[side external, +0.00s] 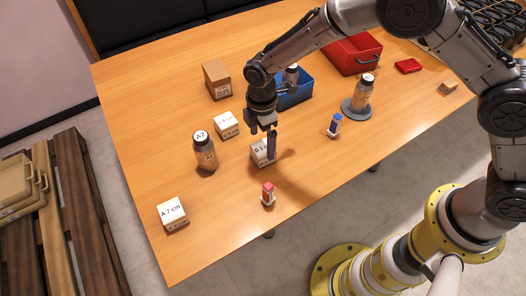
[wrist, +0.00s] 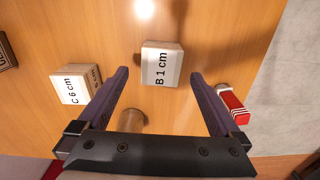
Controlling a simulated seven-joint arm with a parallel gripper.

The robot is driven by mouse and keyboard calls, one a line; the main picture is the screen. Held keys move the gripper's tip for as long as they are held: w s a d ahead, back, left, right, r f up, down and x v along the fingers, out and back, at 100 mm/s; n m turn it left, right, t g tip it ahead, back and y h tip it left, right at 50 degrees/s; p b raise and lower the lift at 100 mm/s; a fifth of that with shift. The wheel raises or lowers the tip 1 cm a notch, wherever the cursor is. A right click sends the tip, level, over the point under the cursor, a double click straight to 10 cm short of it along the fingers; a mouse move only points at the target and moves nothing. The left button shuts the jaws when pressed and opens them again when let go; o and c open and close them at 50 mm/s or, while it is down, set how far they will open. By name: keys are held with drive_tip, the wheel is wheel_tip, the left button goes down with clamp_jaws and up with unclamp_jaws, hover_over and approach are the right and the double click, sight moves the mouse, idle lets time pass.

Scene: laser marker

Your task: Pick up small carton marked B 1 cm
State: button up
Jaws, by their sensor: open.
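The small white carton marked B 1 cm (side external: 261,154) stands on the wooden table, partly hidden behind a finger in the side view. In the wrist view the B 1 cm carton (wrist: 161,65) lies ahead of and between the fingers, its label facing up, apart from both. My gripper (side external: 262,144) is open and empty, pointing down over the carton. Its two dark fingers (wrist: 158,75) are spread wider than the carton in the wrist view.
A carton marked C 6 cm (wrist: 76,88), a red-capped bottle (side external: 268,193), a jar marked A2 (side external: 205,152) and a carton marked A 7 cm (side external: 172,214) stand around it. A blue bin (side external: 296,93), brown box (side external: 217,80) and blue-capped bottle (side external: 334,125) stand farther off.

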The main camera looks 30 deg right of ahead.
sight(263, 147)
drive_tip(key=shift+d+f, duration=0.2)
drive_tip(key=shift+f, duration=2.55)
drive_tip(key=c, duration=1.4)
drive_tip(key=shift+c, duration=0.2)
drive_tip(key=shift+r, duration=0.15)
